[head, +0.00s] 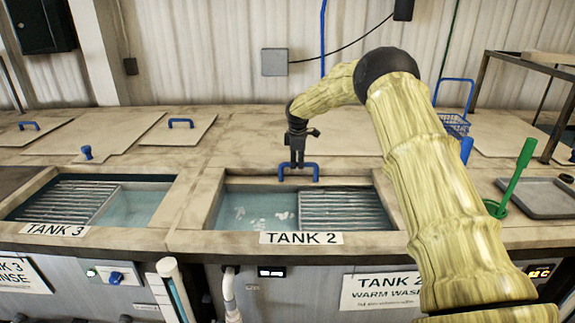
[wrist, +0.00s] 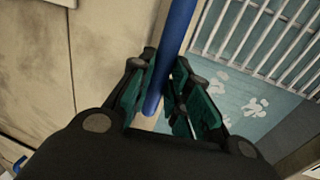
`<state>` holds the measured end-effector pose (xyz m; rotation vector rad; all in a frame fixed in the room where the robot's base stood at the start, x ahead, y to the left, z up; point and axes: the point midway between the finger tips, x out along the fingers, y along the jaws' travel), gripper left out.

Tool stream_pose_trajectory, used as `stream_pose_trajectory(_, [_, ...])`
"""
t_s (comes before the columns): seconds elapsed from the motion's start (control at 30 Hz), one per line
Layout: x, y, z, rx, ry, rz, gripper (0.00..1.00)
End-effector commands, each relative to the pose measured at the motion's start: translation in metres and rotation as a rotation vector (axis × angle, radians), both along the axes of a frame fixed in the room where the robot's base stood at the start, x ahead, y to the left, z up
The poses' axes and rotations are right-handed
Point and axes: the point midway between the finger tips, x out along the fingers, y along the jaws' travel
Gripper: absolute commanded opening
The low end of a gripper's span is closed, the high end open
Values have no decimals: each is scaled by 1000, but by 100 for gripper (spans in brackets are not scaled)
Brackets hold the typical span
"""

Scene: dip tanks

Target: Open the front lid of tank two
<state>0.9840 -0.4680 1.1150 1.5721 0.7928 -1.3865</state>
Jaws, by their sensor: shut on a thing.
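Tank two (head: 255,211), with a TANK 2 label on its front rim, shows an open top with bluish water and a slatted metal rack (head: 340,210) at its right. My gripper (head: 298,168) is at the back edge of this opening, pointing down and shut on a blue bar handle (head: 313,172). In the wrist view the blue handle (wrist: 178,45) runs between the dark green finger pads. A beige lid panel (head: 245,160) lies behind the opening at the handle. Part of this area is hidden by my arm.
Tank three (head: 130,205) stands open at the left, with water and a rack. Lids with blue handles (head: 181,122) lie behind it. A green-handled tool (head: 515,175), a grey tray (head: 540,197) and a blue basket (head: 453,124) are at the right.

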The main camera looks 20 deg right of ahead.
Motion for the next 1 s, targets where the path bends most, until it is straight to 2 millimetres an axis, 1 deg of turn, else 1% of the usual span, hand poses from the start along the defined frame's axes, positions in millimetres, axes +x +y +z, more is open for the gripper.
stream_pose_trajectory(0.3, [0,-2,1,0,-1,-2,0])
stream_pose_trajectory(0.33, [0,-2,1,0,-1,-2,22])
stream_pose_trajectory(0.43, [0,-1,0,0,0,-1,40])
stream_pose_trajectory(0.77, [0,0,1,0,0,0,40])
stream_pose_trajectory(0.87, [-1,0,7,0,0,0,40])
stream_pose_trajectory(1.0, [-4,2,25,0,-1,0,40])
